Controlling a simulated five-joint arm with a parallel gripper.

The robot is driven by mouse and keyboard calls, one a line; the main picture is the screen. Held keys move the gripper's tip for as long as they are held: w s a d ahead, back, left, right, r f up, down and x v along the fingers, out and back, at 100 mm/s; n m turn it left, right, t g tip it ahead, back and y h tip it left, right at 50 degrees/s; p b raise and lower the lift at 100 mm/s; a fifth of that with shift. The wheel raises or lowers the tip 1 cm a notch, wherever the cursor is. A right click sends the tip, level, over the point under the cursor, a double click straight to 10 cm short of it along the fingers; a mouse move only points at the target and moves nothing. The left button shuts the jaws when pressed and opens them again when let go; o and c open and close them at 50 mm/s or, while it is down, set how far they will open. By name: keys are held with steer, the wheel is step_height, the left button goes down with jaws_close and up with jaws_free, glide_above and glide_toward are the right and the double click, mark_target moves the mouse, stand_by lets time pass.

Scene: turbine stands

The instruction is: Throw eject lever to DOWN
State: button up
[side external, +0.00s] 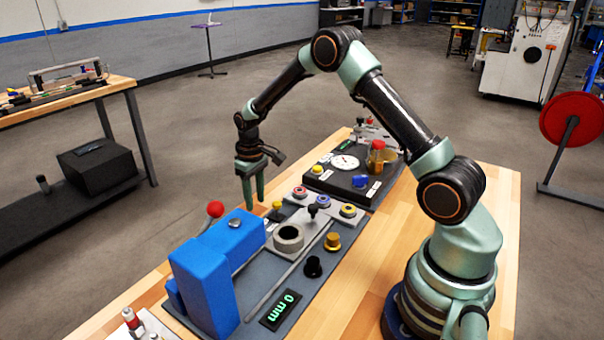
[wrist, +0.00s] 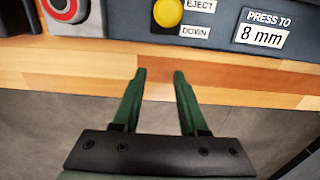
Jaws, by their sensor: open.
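A round yellow knob (wrist: 168,12) sits beside the EJECT and DOWN labels (wrist: 197,18) at the top of the wrist view. I take it to be the eject lever's end, cut by the frame edge. In the side view a small yellow knob (side external: 277,205) stands at the far edge of the press plate, just right of my gripper. Its lever position cannot be told. My gripper (side external: 254,203) points down, open and empty, apart from the knob. In the wrist view my fingertips (wrist: 160,74) are spread over the table's edge strip, below the knob.
The blue press (side external: 215,270) with a red-ball handle (side external: 215,209) stands left of my gripper. A grey ring-shaped holder (side external: 289,238) and several coloured buttons (side external: 323,201) lie to the right. A PRESS TO 8 mm sign (wrist: 262,31) is right of the labels. Open floor lies beyond the table edge.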

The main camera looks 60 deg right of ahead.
steer(key=shift+r, duration=0.15)
step_height(320, 180, up, 7)
stand_by(0.9)
steer(key=s+a+r+t, duration=0.1)
steer(key=s+a+r, duration=0.25)
steer(key=r, duration=0.25)
steer(key=s+a+r+t, duration=0.1)
steer(key=s+a+r, duration=0.1)
steer(key=s+r, duration=0.3)
steer(key=s+a+r+t, duration=0.1)
steer(key=s+a+r, duration=0.1)
steer(key=s, duration=0.3)
steer(key=s+a+r+t, duration=0.2)
steer(key=s, duration=0.4)
steer(key=shift+s+r+t, duration=0.15)
steer(key=shift+t, duration=0.15)
